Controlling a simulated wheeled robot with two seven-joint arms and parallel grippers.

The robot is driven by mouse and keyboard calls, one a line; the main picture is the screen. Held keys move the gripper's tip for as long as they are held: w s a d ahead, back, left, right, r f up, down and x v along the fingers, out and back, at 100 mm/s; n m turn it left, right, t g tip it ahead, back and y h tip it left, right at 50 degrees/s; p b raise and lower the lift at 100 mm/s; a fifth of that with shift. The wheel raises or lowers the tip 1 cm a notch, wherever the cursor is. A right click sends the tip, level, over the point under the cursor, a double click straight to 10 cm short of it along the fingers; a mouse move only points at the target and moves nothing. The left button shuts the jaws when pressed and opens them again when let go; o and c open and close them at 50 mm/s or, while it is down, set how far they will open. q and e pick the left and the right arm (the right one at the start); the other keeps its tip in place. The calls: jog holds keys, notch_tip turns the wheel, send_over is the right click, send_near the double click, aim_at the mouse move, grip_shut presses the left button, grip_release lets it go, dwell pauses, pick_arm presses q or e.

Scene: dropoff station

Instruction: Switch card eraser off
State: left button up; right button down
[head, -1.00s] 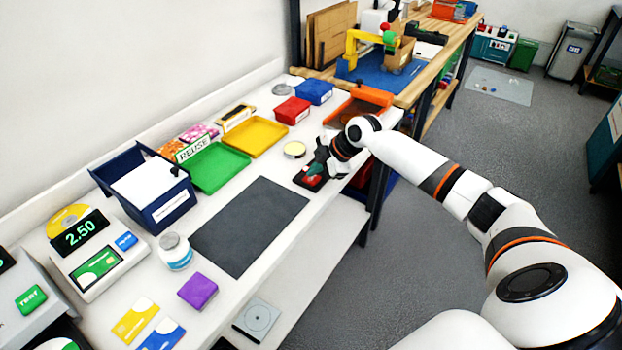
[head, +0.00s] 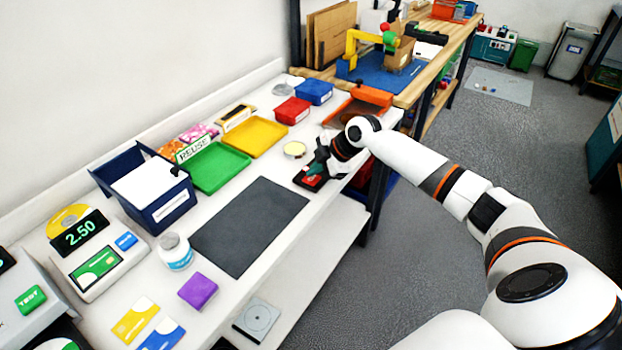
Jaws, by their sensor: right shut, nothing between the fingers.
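The card eraser looks to be the small black device with a red part (head: 308,181) at the table's right edge, beyond the dark mat. My right gripper (head: 316,168) is over this device, its fingers shut and empty. The fingertips are at or just above its top; I cannot tell whether they touch. The gripper and wrist hide part of the device, and its switch cannot be made out. My left gripper is not in view.
A dark mat (head: 248,226) lies nearby on the white table. A green tray (head: 218,168), a yellow tray (head: 256,138) and a round tin (head: 294,149) stand around the device. A blue bin (head: 150,205), a jar (head: 175,252) and a purple box (head: 198,291) are nearer.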

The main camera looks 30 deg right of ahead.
aim_at(315, 179)
jog(key=shift+f, duration=0.15)
jog(key=shift+f, duration=0.35)
jog(key=shift+r, duration=0.15)
dwell(0.3)
jog(key=shift+r, duration=0.3)
jog(key=shift+r+p, duration=0.1)
jog(key=shift+p, duration=0.2)
notch_tip(315, 179, up, 6)
jog(key=p, duration=0.5)
dwell(0.3)
